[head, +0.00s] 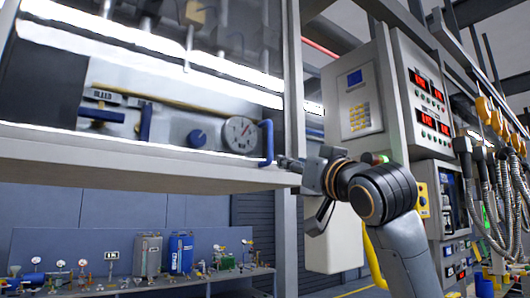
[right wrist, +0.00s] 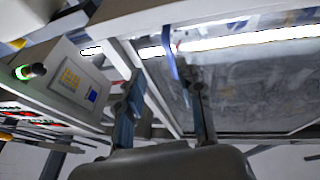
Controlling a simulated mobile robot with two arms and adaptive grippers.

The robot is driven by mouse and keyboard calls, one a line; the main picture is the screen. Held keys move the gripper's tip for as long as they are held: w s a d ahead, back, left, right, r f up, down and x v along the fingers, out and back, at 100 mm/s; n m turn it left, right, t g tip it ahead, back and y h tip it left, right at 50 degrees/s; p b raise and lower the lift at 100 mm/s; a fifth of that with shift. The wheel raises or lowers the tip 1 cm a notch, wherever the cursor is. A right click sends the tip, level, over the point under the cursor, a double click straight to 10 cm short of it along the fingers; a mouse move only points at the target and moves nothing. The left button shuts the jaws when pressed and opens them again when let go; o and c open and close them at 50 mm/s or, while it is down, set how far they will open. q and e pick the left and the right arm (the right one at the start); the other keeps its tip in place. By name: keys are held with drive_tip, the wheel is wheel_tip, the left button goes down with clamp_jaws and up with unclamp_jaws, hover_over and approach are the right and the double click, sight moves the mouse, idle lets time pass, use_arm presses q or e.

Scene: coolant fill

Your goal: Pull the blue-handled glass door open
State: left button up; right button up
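The glass door (head: 205,72) fills the upper left of the head view, with bright reflections across it. Its blue handle (head: 266,142) is an upright bar near the door's lower right corner. My right gripper (head: 288,163) reaches in from the right, its fingertips just right of the handle's lower end. In the right wrist view my right gripper (right wrist: 167,76) has its two fingers spread, with the blue handle (right wrist: 171,55) showing beyond and between the tips. Nothing is visibly held, and I cannot tell whether a finger touches the handle. My left gripper is out of view.
Behind the glass are a pressure gauge (head: 240,134) and a blue knob (head: 197,138). A keypad panel (head: 358,103) and red-digit displays (head: 428,105) stand right of the door. Hoses (head: 490,190) hang at the far right. A bench (head: 135,286) with cans and fittings stands below.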

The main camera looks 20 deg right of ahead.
sight(271, 136)
wheel_tip(271, 136, up, 5)
drive_tip(key=a+p, duration=0.1)
drive_tip(key=p, duration=0.2)
drive_tip(key=shift+t+y, duration=0.3)
drive_tip(key=p+x, duration=0.5)
drive_tip(key=x, duration=0.3)
drive_tip(key=shift+w, duration=0.2)
drive_tip(key=shift+w+a+r+p, duration=0.2)
drive_tip(key=shift+w+p, duration=0.25)
drive_tip(key=shift+w, duration=0.15)
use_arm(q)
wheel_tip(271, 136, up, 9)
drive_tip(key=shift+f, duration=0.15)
use_arm(e)
drive_tip(key=shift+w+f, duration=0.1)
drive_tip(key=shift+w, duration=0.1)
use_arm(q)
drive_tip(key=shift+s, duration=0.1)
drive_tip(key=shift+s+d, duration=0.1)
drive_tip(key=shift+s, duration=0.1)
use_arm(e)
clamp_jaws()
